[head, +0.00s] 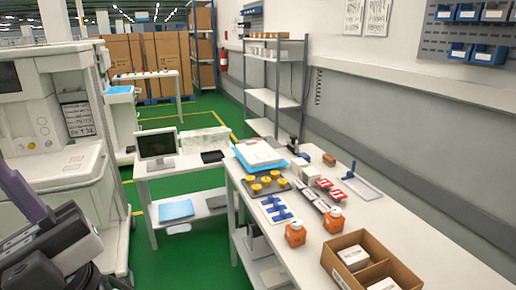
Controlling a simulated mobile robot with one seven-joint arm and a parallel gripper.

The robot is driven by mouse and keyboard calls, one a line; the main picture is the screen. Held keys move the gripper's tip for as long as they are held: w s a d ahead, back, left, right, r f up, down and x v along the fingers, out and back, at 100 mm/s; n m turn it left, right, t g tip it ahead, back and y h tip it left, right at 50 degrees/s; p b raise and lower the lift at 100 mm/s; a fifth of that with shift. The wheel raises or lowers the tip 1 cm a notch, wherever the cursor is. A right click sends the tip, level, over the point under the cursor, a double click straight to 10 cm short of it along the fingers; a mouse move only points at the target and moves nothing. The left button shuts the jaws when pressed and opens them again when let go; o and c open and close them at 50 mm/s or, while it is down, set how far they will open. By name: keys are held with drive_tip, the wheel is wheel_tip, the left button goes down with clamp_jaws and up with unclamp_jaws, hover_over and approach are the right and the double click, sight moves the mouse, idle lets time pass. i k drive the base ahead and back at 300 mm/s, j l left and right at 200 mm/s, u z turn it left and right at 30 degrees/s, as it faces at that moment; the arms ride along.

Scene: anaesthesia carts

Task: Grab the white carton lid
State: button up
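A flat white carton-like piece (260,153) lies on a blue sheet or tray on the far part of the long white workbench; it may be the white carton lid, but I cannot tell for sure. Small white boxes (353,257) sit in an open brown cardboard box at the bench's near right. My dark gripper end (62,243) is at the lower left, well apart from the bench and the white piece. Its fingers cannot be made out, and nothing held is visible.
On the workbench (425,240) stand orange bottles (295,233), yellow round pieces (265,181), blue parts (278,209) and red clips (330,189). A small table with a monitor (157,145) adjoins its far left. An anaesthesia cart (40,120) stands left. Green floor (190,255) between is clear.

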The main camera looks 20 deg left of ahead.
sight(256, 154)
drive_tip(key=i+j+z, duration=0.1)
drive_tip(key=i+j, duration=0.5)
drive_tip(key=j, duration=0.25)
drive_tip(key=i+j+z, duration=0.15)
drive_tip(key=i+j, duration=0.15)
drive_tip(key=j, duration=0.15)
drive_tip(key=i+j+z, duration=0.1)
drive_tip(key=i+j, duration=0.15)
drive_tip(key=j, duration=0.2)
drive_tip(key=i+j, duration=0.25)
drive_tip(key=j, duration=0.25)
drive_tip(key=i+j+z, duration=0.15)
drive_tip(key=j, duration=0.35)
drive_tip(key=i+j, duration=0.3)
drive_tip(key=j, duration=0.2)
drive_tip(key=i+j+z, duration=0.15)
drive_tip(key=j, duration=0.35)
drive_tip(key=i, duration=0.6)
